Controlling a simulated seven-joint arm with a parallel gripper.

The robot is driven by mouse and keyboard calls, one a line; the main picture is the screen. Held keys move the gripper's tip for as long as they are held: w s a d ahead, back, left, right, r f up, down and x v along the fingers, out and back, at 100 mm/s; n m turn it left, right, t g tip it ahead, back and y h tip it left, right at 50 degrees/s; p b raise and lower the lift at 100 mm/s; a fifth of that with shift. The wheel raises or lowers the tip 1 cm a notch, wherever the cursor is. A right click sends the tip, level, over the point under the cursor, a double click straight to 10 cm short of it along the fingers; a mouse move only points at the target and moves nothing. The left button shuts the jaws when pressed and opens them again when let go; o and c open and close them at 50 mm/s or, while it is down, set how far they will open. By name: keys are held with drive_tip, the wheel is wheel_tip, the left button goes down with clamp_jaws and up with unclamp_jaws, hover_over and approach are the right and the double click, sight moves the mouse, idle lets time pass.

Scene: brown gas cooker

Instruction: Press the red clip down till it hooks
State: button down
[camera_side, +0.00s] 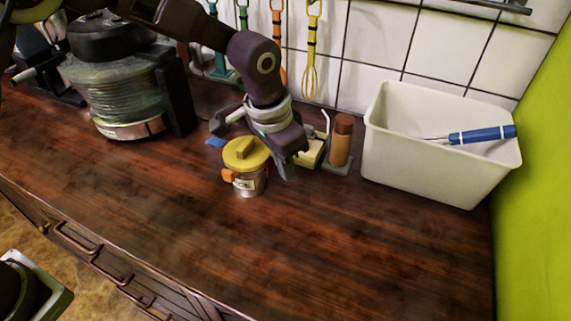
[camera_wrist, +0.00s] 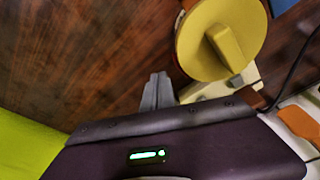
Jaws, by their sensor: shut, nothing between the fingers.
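A small metal canister (camera_side: 252,187) with a round yellow lid (camera_side: 246,150) stands upright on the wooden counter. The lid also shows in the wrist view (camera_wrist: 238,12). An orange-red clip (camera_side: 228,175) juts from the canister's left side just below the lid. I cannot tell whether it is hooked. In the wrist view, an orange-red edge beside the lid may be part of it. My gripper (camera_side: 287,172) is shut and empty, to the right of the canister and apart from the lid. Its closed fingers also show in the wrist view (camera_wrist: 157,88).
A brown cylinder (camera_side: 341,143) on a grey stand is behind and right of my gripper. A white bin (camera_side: 425,180) holding a blue-handled tool is farther right. A large glass appliance (camera_side: 120,95) stands at the back left. The counter's front is clear.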

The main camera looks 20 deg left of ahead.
drive_tip(key=shift+d, duration=0.65)
drive_tip(key=w+d+v, duration=0.1)
drive_tip(key=v, duration=0.7)
drive_tip(key=shift+w+r, duration=0.2)
drive_tip(key=shift+r, duration=0.4)
drive_tip(key=shift+a, duration=0.1)
drive_tip(key=s+a+r+n+t, duration=0.2)
drive_tip(key=s+a+r, duration=0.7)
drive_tip(key=a+r, duration=0.3)
drive_tip(key=s+a+f+n, duration=0.2)
drive_tip(key=s+a, duration=0.3)
drive_tip(key=s, duration=0.4)
drive_tip(key=s+a+f+n+t+y, duration=0.1)
drive_tip(key=s+a+f+n, duration=0.1)
drive_tip(key=s+a, duration=0.4)
drive_tip(key=s, duration=0.3)
drive_tip(key=shift+s+a+f+t, duration=0.2)
drive_tip(key=shift+s+a+t, duration=0.1)
drive_tip(key=shift+s+a, duration=0.05)
